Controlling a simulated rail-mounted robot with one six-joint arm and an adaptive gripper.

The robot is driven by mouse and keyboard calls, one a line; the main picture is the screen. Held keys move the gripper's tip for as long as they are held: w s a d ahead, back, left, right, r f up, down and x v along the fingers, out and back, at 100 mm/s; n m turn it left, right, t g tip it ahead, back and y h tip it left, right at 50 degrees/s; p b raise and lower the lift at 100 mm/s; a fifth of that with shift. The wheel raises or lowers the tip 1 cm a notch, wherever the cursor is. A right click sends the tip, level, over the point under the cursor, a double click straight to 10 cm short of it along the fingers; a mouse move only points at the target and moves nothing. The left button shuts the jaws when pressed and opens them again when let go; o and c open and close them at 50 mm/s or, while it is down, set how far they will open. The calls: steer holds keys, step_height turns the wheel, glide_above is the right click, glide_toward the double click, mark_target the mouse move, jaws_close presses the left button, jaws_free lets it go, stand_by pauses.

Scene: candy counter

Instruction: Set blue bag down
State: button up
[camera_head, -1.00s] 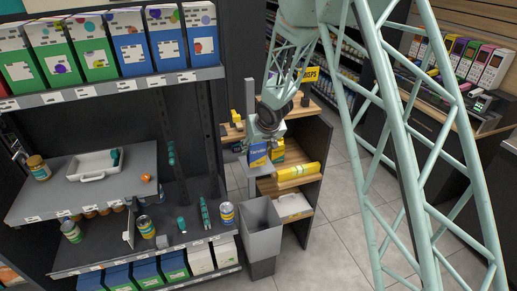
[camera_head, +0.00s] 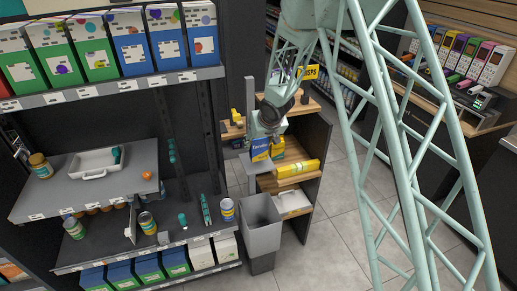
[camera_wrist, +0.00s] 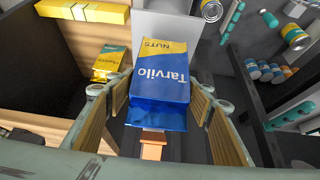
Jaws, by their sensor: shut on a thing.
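The blue bag (camera_head: 260,148), with a yellow top and white lettering, hangs in my gripper (camera_head: 269,122) in the head view. It is off the surfaces, in front of the wooden shelf unit and above the grey bin. In the wrist view the bag (camera_wrist: 158,88) fills the middle between the two fingers of my gripper (camera_wrist: 157,110), which are shut on its sides. The lettering reads "Tarvilo" and "NUTS". The bag hides part of what lies behind it.
A wooden shelf unit (camera_head: 318,150) holds a yellow pack (camera_head: 297,169) and a white tray (camera_head: 292,203). A grey bin (camera_head: 262,222) stands in front. A yellow-green bag (camera_wrist: 110,62) is left of the blue bag. Dark shelves at left hold cans and a white tray (camera_head: 95,162).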

mark_target(259, 148)
steer(key=shift+f+b, duration=1.15)
steer(key=shift+f, duration=0.6)
steer(key=shift+s+f, duration=0.1)
steer(key=o, duration=0.8)
steer(key=shift+o, duration=0.2)
steer(key=shift+r, duration=0.2)
steer(key=p+v, duration=0.3)
steer(key=v, duration=0.9)
steer(key=shift+p, duration=0.3)
steer(key=shift+r, duration=0.1)
